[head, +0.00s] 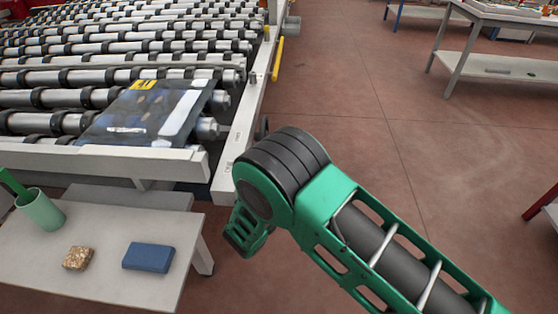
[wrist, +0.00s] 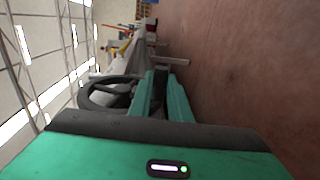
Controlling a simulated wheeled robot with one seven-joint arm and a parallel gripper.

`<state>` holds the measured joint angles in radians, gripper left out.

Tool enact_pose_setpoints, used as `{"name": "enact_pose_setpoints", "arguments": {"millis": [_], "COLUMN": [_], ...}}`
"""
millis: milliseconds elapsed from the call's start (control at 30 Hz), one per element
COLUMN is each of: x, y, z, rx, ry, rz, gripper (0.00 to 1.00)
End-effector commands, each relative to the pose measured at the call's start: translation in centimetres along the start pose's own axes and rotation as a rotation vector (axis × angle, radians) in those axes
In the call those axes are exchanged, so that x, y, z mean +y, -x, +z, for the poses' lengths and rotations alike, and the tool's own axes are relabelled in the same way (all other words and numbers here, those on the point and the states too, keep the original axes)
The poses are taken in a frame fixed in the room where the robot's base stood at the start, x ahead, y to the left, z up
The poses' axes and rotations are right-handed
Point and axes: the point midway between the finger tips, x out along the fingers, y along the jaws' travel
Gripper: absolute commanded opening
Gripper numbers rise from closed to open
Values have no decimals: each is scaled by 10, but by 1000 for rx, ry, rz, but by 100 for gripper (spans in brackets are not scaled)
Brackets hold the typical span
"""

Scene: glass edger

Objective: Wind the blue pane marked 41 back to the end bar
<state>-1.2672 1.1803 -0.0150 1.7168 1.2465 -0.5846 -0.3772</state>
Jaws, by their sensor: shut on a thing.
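A dark blue, see-through pane (head: 150,112) with a yellow label lies on the rollers at the near right corner of the conveyor. I cannot read its number. Its near edge is close to the pale end bar (head: 110,159); I cannot tell whether they touch. In the wrist view, a black handwheel (wrist: 86,95) stands just left of my green fingers. My gripper (wrist: 161,82) is shut on a narrow dark piece, seemingly the wheel's handle.
A white side table (head: 110,280) at lower left holds a green cup (head: 40,209), a tan block (head: 77,258) and a blue block (head: 148,257). A yellow rail (head: 278,58) is on the conveyor's right side. Floor to the right is clear up to a workbench (head: 490,60).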

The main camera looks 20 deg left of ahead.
Motion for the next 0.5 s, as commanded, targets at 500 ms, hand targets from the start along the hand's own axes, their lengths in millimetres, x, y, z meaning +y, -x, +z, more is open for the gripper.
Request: {"name": "enact_pose_setpoints", "arguments": {"millis": [500], "x": [-4], "y": [3], "z": [-7], "rx": [7], "ry": [5], "rz": [-1], "gripper": [36]}}
